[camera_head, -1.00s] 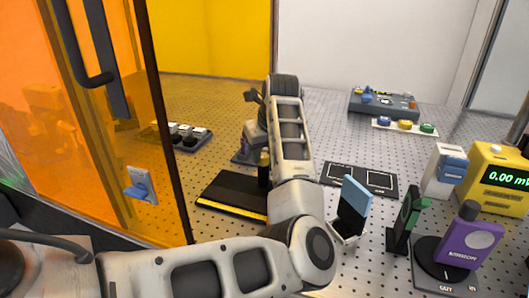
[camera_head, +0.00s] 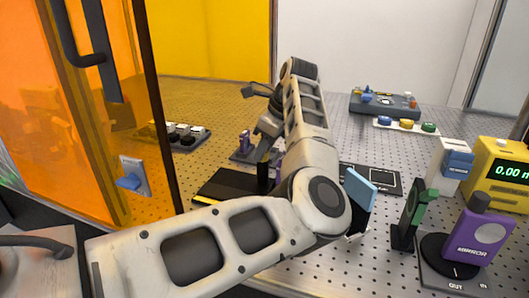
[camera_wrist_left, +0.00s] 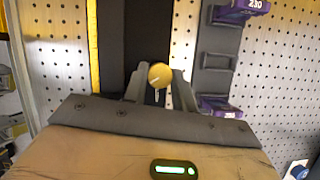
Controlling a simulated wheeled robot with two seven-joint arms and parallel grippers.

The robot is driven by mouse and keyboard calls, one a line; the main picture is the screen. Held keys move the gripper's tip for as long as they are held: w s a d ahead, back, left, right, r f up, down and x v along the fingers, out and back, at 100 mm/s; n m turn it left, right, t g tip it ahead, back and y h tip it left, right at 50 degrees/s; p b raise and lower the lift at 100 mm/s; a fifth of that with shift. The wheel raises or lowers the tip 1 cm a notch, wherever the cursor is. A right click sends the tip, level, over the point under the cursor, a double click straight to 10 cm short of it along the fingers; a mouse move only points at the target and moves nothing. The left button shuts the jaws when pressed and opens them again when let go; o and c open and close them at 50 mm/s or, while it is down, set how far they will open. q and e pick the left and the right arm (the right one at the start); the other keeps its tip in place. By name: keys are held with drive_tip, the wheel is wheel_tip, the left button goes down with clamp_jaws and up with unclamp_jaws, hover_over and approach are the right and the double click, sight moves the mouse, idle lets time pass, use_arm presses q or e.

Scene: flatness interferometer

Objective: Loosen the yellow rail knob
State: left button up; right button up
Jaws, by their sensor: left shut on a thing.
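The yellow rail knob (camera_wrist_left: 159,75) shows in the left wrist view, with a white mark on its face. My left gripper (camera_wrist_left: 158,90) has its two grey fingers on either side of it and is shut on it. In the head view my left gripper (camera_head: 265,148) reaches down at the black rail (camera_head: 222,185), which has a yellow edge strip; my arm hides part of it, and the knob cannot be made out there. My right gripper is in neither view.
A dark carrier with purple blocks (camera_wrist_left: 218,105) stands close right of the knob. An orange panel door (camera_head: 90,120) is at left. A blue-topped stand (camera_head: 360,188), green stand (camera_head: 411,212), purple device (camera_head: 480,235) and yellow meter (camera_head: 500,170) are at right.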

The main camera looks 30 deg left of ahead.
use_arm(q)
drive_tip(key=n, duration=0.2)
drive_tip(key=n+g, duration=0.1)
drive_tip(key=shift+w+a+r+n, duration=0.1)
drive_tip(key=shift+w+n, duration=0.05)
drive_tip(key=shift+n, duration=0.25)
drive_tip(key=n+g+h, duration=0.1)
drive_tip(key=n, duration=0.2)
drive_tip(key=n+g+p, duration=0.1)
drive_tip(key=n, duration=0.1)
drive_tip(key=shift+w+a+n+h, duration=0.1)
drive_tip(key=shift+n+h, duration=0.3)
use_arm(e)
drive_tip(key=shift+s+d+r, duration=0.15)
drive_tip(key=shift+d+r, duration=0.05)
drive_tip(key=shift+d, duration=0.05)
use_arm(q)
drive_tip(key=shift+n, duration=0.4)
drive_tip(key=o, duration=1)
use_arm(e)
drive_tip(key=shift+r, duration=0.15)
